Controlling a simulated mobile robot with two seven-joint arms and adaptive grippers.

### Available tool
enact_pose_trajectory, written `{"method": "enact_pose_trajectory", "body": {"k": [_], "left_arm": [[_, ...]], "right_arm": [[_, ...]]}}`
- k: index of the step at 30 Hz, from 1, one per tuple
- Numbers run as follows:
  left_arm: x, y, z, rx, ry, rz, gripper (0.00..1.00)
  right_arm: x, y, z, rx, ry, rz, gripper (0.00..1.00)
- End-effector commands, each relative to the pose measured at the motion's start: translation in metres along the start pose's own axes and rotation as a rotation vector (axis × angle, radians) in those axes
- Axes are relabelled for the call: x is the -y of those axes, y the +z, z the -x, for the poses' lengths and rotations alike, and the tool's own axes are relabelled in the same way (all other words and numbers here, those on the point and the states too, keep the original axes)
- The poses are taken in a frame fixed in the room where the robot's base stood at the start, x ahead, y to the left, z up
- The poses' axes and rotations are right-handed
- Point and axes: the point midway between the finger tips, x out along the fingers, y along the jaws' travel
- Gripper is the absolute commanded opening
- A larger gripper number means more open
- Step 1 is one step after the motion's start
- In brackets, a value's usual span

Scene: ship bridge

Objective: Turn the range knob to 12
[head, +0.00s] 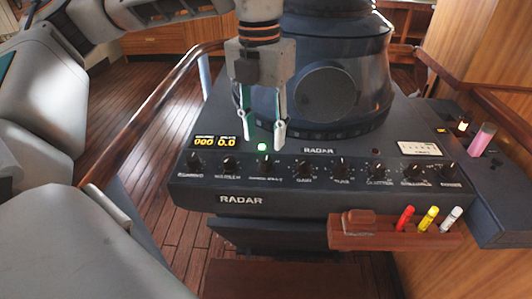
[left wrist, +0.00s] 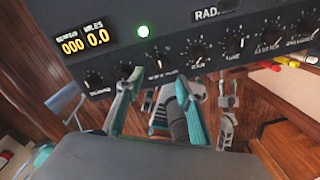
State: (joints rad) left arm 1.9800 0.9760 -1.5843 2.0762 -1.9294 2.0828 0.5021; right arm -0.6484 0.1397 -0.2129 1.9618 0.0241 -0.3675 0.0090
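The range knob, the small black third knob from the left on the radar panel, shows in the head view (head: 267,168) and in the left wrist view (left wrist: 163,60). Its small label and pointer are too blurred for me to read its setting. My left gripper (head: 264,138) comes down from above, with its two teal and grey fingers apart and nothing between them. Its fingertips are just above the knob row, in front of the green light, apart from the knob. In the left wrist view the fingers (left wrist: 165,84) frame the range knob.
Similar knobs flank it: the second knob (head: 231,164) and the gain knob (head: 304,168). A yellow display (head: 215,142) reads 000 and 0.0. The radar hood (head: 325,93) stands close behind the gripper. A wooden holder (head: 375,235) with coloured markers is below right.

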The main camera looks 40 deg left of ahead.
Motion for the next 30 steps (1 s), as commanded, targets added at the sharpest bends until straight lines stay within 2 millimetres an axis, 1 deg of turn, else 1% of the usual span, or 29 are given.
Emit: {"method": "enact_pose_trajectory", "body": {"k": [1, 6, 9, 12, 16, 23, 24, 26, 27, 28, 30], "left_arm": [[0.000, -0.001, -0.010, -0.005, 0.000, 0.000, 0.37], [0.000, -0.001, -0.037, -0.004, -0.001, -0.002, 0.37], [0.001, -0.001, -0.050, -0.004, -0.001, -0.003, 0.37], [0.001, -0.001, -0.059, -0.004, -0.001, -0.003, 0.37], [0.001, 0.000, -0.064, -0.002, -0.002, -0.003, 0.37], [0.001, 0.000, -0.065, -0.002, -0.003, -0.002, 0.37], [0.001, 0.000, -0.065, -0.002, -0.003, -0.002, 0.34], [0.001, 0.000, -0.065, -0.002, -0.003, -0.003, 0.19], [0.001, 0.000, -0.065, -0.002, -0.003, -0.003, 0.08], [0.001, 0.000, -0.065, -0.002, -0.003, -0.003, 0.01], [0.001, 0.000, -0.065, -0.002, -0.003, -0.003, 0.00]], "right_arm": [[0.000, 0.002, -0.001, 0.002, 0.000, 0.000, 0.40], [0.001, 0.005, -0.002, 0.004, -0.001, 0.000, 0.40], [0.001, 0.006, -0.002, 0.005, -0.001, 0.000, 0.40], [0.001, 0.007, -0.002, 0.005, 0.000, 0.001, 0.40], [0.000, 0.005, -0.002, 0.003, 0.000, 0.002, 0.40], [0.000, 0.004, -0.002, 0.001, 0.001, 0.002, 0.40], [0.000, 0.004, -0.002, 0.001, 0.001, 0.002, 0.40], [0.000, 0.004, -0.002, 0.001, 0.001, 0.002, 0.40], [0.000, 0.004, -0.002, 0.001, 0.002, 0.002, 0.40], [0.000, 0.004, -0.002, 0.001, 0.002, 0.002, 0.40], [0.000, 0.004, -0.002, 0.001, 0.002, 0.002, 0.40]]}}
